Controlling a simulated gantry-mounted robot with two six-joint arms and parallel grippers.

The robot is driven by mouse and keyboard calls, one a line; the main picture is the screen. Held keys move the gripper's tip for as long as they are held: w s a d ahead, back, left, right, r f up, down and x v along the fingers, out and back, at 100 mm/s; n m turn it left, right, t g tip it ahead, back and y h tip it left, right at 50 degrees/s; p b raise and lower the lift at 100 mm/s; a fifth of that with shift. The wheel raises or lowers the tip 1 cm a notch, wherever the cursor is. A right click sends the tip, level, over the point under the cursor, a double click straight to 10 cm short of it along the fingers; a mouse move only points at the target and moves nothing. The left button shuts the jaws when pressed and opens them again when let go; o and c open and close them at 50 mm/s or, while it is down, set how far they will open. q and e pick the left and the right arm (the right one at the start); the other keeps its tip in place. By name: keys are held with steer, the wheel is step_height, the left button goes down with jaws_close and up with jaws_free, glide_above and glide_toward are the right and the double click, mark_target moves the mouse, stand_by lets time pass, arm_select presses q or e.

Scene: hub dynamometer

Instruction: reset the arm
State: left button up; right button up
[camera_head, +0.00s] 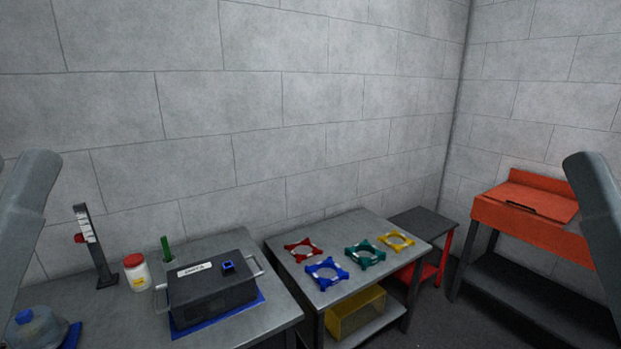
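Parts of my two arms show in the head view as grey links, one at the left edge and one at the right edge. Neither gripper is in the picture, so their fingers and anything in them are hidden. A dark grey box (211,297) with side handles and a white label stands on a blue mat (218,316) on the left table (270,323). A small blue square piece (228,266) sits on its lid. Nothing visible is in contact with my arms.
Red (303,250), blue (327,272), teal (365,254) and yellow (397,240) frames lie on the middle table (293,264). A yellow bin (356,313) sits below. A white jar (137,273) and upright gauge (94,247) stand left. An orange bench (522,220) stands right.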

step_height(320, 180, up, 37)
steer(key=p, duration=3.7)
step_height(320, 180, down, 54)
steer(key=b, duration=5.4)
